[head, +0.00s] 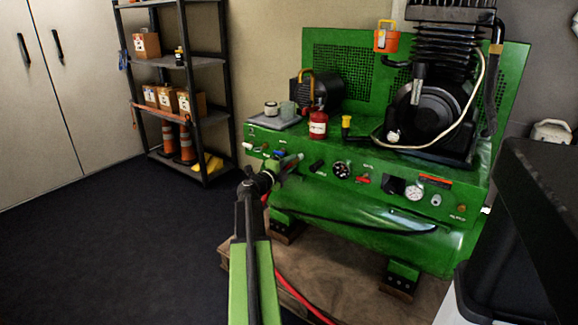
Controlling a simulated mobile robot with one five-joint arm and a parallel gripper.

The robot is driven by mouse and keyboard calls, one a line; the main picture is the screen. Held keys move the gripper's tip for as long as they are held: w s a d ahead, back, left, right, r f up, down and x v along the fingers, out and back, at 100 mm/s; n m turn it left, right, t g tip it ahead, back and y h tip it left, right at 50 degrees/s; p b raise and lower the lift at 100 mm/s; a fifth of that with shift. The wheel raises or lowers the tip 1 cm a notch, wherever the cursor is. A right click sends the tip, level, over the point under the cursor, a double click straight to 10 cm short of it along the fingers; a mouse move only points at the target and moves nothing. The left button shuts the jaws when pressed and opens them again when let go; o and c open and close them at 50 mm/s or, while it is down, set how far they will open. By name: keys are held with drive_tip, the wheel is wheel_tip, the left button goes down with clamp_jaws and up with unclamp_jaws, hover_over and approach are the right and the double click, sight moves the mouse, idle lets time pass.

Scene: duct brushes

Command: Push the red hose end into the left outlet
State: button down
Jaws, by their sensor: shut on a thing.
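My gripper (287,164) is at the left part of the green compressor's (330,165) front panel, shut on what appears to be the red hose's end. That end is mostly hidden behind the gripper and wrist. The red hose (302,299) shows on the floor side, right of my green arm, and a small red piece shows just below the wrist. Small fittings sit at the panel's left end: a pale one (247,146) and a blue one near the gripper. I cannot tell which is the left outlet, or whether the hose end touches one.
On the compressor top stand a red can (318,125), a grey tray (273,122) and a yellow-topped item (346,124). Knobs and gauges (414,192) line the panel to the right. A shelf (190,62) stands back left. The dark floor at left is clear.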

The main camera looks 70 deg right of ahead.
drive_tip(key=shift+d, duration=0.2)
drive_tip(key=c, duration=1.1)
unclamp_jaws()
drive_tip(key=shift+c, duration=0.2)
drive_tip(key=shift+a, duration=0.1)
drive_tip(key=v, duration=1.7)
drive_tip(key=shift+a, duration=0.2)
